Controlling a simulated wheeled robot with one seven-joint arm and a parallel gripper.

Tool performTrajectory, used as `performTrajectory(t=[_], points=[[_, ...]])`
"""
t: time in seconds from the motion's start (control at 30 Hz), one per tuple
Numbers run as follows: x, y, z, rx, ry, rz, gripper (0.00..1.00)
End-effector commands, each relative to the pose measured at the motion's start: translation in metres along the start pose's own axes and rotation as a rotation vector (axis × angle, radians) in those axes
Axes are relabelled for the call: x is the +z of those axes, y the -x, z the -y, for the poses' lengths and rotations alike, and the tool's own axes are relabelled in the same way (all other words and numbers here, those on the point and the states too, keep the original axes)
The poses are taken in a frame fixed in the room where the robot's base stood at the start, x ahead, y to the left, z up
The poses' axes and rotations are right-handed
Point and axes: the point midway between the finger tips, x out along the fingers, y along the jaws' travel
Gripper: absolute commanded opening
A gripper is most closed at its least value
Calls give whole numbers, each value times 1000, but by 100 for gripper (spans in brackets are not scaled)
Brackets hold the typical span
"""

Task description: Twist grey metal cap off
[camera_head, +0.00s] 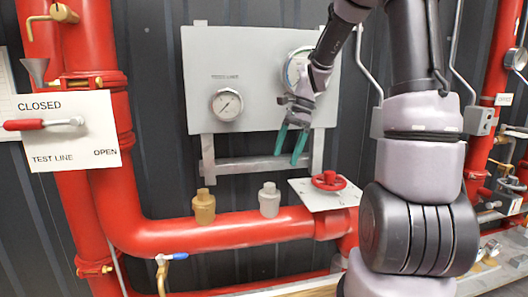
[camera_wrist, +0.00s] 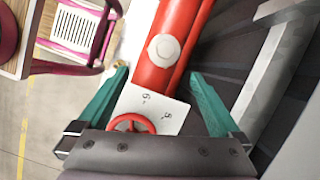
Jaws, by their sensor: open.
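The grey metal cap (camera_head: 269,199) stands upright on top of the red horizontal pipe (camera_head: 235,232). In the wrist view the cap (camera_wrist: 163,50) shows from above as a pale round shape on the pipe, beyond the fingertips. My gripper (camera_head: 287,157) is above the cap and slightly to its right in the head view, with its green fingers pointing down. The fingers are apart with nothing between them, as the wrist view of my gripper (camera_wrist: 160,74) also shows. The cap is not touched.
A brass cap (camera_head: 204,206) stands left of the grey one. A red valve wheel (camera_head: 328,181) on a white plate is at the right. A grey panel with gauges (camera_head: 226,104) is behind my gripper. The space just above the grey cap is clear.

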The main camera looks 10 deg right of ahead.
Motion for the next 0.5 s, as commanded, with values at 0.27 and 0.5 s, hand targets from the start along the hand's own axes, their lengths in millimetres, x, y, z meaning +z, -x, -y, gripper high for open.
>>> performTrajectory(t=[0.27, 0.5], points=[[-4, -20, 5, 17, -42, 29, 100], [-2, -62, 3, 19, -42, 31, 100]])
